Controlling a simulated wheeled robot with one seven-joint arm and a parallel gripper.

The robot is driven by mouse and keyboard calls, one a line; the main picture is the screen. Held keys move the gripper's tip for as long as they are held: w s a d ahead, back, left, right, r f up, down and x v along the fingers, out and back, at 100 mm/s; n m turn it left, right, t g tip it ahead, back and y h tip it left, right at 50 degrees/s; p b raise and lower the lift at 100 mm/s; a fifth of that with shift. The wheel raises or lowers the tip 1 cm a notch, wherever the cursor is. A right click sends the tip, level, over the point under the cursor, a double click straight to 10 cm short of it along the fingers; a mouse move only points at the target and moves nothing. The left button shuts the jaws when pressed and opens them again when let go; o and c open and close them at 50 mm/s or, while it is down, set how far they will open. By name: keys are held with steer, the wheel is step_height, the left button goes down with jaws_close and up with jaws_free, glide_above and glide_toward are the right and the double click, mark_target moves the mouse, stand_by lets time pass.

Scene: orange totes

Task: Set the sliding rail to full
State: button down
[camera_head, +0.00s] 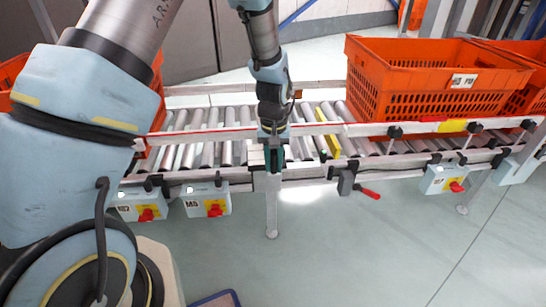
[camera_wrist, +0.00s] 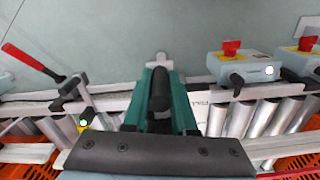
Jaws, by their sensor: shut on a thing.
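The sliding rail (camera_head: 345,128), a long pale bar with a red line, runs along the front of the roller conveyor in the head view. My gripper (camera_head: 273,160) points down at the conveyor's front edge, left of the orange tote. In the wrist view, the green fingers of my gripper (camera_wrist: 160,110) are shut on a black cylindrical handle (camera_wrist: 160,88). The handle's lower part is hidden by the gripper. Dark lettering, only partly readable, shows on the pale edge (camera_wrist: 216,110) just right of the fingers.
A red-handled lever (camera_head: 368,192) sits on the front frame, also in the wrist view (camera_wrist: 30,63). Switch boxes (camera_head: 207,200) with red knobs hang at left, another (camera_head: 444,180) at right. An orange tote (camera_head: 425,85) stands at right. The floor in front is mostly clear.

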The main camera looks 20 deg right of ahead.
steer(key=shift+s+a, duration=0.3)
steer(key=shift+s, duration=0.45)
steer(key=shift+s+a, duration=0.25)
steer(key=shift+s, duration=0.5)
steer(key=c, duration=0.7)
jaws_free()
step_height(320, 180, up, 11)
steer(key=shift+f+p, duration=0.1)
steer(key=shift+p, duration=0.6)
